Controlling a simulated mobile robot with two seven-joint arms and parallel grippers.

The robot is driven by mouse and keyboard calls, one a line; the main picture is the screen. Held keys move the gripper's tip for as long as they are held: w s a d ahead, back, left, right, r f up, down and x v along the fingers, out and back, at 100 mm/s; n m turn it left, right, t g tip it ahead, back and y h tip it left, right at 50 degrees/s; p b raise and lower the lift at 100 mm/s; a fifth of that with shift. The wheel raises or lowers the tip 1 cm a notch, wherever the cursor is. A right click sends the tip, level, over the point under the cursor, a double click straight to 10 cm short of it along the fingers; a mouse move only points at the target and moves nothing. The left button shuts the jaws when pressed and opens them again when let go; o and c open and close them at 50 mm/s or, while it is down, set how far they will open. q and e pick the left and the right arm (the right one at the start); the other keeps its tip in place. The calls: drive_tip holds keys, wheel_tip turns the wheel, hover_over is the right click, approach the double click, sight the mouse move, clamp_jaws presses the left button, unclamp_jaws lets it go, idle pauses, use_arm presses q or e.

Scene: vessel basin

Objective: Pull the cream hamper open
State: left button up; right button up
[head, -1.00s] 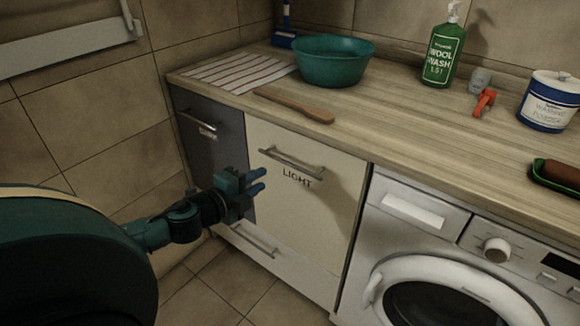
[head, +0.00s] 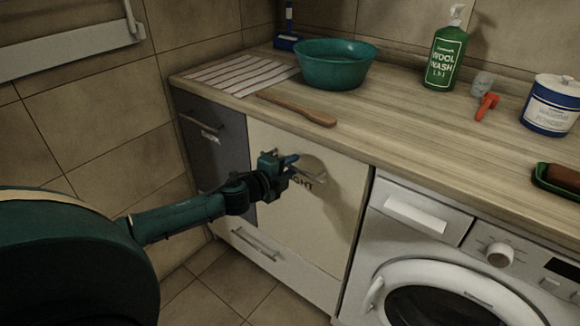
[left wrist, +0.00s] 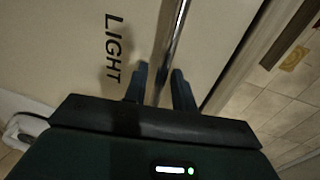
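The cream hamper (head: 310,226) is a shut cream front marked LIGHT, under the worktop between a dark grey front and the washing machine. Its metal bar handle (head: 310,174) is partly hidden by my left gripper (head: 291,165). In the left wrist view the handle bar (left wrist: 169,35) runs down between the two fingers of my left gripper (left wrist: 160,84). The fingers stand apart on either side of the bar, with gaps showing, so the gripper looks open around it. The LIGHT lettering shows beside it. My right gripper is not in view.
The dark grey front (head: 209,140) is on the left and the washing machine (head: 430,250) on the right. A lower drawer handle (head: 254,243) is below. The floor in front is clear.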

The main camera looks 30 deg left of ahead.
use_arm(q)
drive_tip(key=shift+w, duration=0.15)
drive_tip(key=shift+c, duration=0.2)
clamp_jaws()
idle(0.3)
